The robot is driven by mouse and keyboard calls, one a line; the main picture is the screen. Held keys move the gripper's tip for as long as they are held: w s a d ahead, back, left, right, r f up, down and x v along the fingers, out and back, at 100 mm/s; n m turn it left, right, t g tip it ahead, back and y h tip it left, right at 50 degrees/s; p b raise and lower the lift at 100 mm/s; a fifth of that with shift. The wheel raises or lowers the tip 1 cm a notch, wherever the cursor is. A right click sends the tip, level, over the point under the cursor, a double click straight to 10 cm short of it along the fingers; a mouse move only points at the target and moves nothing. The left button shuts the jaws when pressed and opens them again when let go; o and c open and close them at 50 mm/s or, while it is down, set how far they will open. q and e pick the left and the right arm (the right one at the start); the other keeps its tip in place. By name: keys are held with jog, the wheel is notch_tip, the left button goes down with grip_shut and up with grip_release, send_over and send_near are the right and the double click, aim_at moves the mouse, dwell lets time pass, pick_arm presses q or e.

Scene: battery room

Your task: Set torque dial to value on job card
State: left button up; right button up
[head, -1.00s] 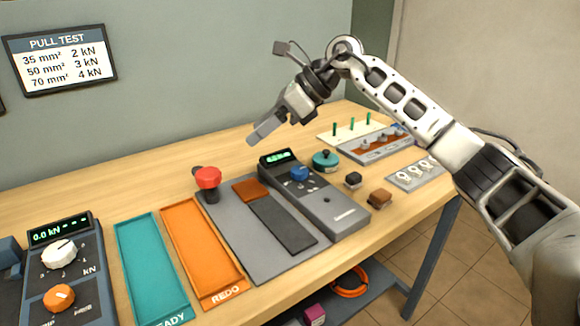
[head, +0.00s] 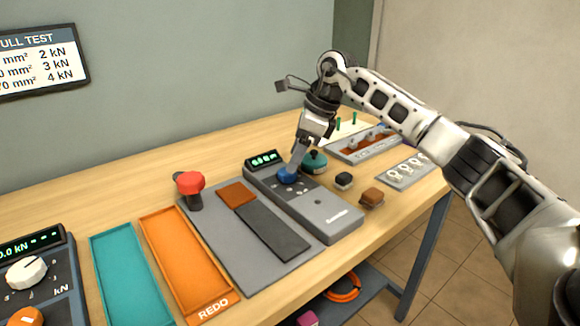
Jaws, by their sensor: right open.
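The grey torque device (head: 325,210) lies on the bench, with a small green-lit display (head: 263,159) at its far end; the digits are too small to read. Its blue dial (head: 287,176) sits just below the display. My right gripper (head: 293,168) points down at the blue dial, its fingertips at or just over the dial's far side; I cannot tell whether they touch it. It is open. No job card for torque is readable. A wall sign (head: 40,62) headed PULL TEST lists mm² sizes with 2, 3 and 4 kN. My left gripper is not in view.
A teal round pot (head: 314,161), black block (head: 343,180) and brown block (head: 372,197) stand close on the right.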

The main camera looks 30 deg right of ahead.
aim_at(287, 175)
jog(key=shift+x, duration=1.9)
jog(key=c, duration=1)
